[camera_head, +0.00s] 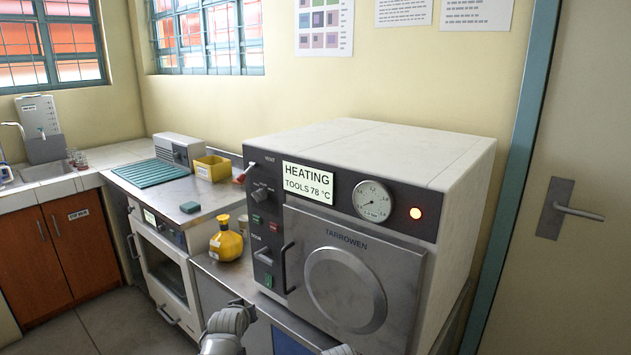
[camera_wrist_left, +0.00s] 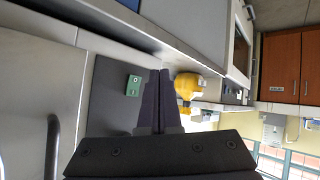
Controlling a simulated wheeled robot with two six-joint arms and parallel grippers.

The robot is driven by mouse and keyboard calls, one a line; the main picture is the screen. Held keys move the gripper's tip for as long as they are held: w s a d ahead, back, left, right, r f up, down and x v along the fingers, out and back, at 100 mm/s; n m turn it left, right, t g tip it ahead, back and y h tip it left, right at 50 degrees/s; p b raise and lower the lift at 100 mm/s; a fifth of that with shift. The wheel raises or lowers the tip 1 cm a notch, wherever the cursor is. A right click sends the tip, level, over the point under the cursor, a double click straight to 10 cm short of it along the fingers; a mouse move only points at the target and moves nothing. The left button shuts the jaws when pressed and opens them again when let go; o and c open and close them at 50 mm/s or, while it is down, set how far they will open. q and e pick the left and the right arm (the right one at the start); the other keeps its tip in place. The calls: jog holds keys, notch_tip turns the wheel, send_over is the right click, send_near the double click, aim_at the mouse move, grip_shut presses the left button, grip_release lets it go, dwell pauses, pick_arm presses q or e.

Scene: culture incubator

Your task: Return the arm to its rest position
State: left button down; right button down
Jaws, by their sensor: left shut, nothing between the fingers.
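My left gripper (camera_wrist_left: 159,73) shows in the left wrist view with its two dark fingers pressed together and nothing between them. It points towards the dark control panel of the heating unit, beside a green button (camera_wrist_left: 133,85); I cannot tell the exact gap. My right gripper is not in view.
The heating unit (camera_head: 345,220) has its door closed, its red lamp lit and a display reading "HEATING TOOLS 78 °C". A yellow flask (camera_head: 225,241) stands to its left, close to my left gripper in the wrist view (camera_wrist_left: 188,85). A yellow bin (camera_head: 212,168) sits further back.

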pick_arm(q)
jog(key=s+d+f+m+g, duration=0.15)
jog(key=s+f+g, duration=0.35)
jog(key=s, duration=0.5)
jog(key=s+d+f+m+g, duration=0.15)
jog(key=s+f+g, duration=0.3)
jog(key=s, duration=0.65)
jog(key=s+d+m+g, duration=0.2)
jog(key=s+d+m, duration=0.25)
jog(key=d, duration=0.55)
notch_tip(320, 180, up, 18)
jog(key=s+p, duration=0.1)
jog(key=p, duration=1.6)
jog(key=shift+s+d+y+p, duration=0.15)
jog(key=shift+d+y+p, duration=0.15)
jog(key=shift+y+p, duration=0.1)
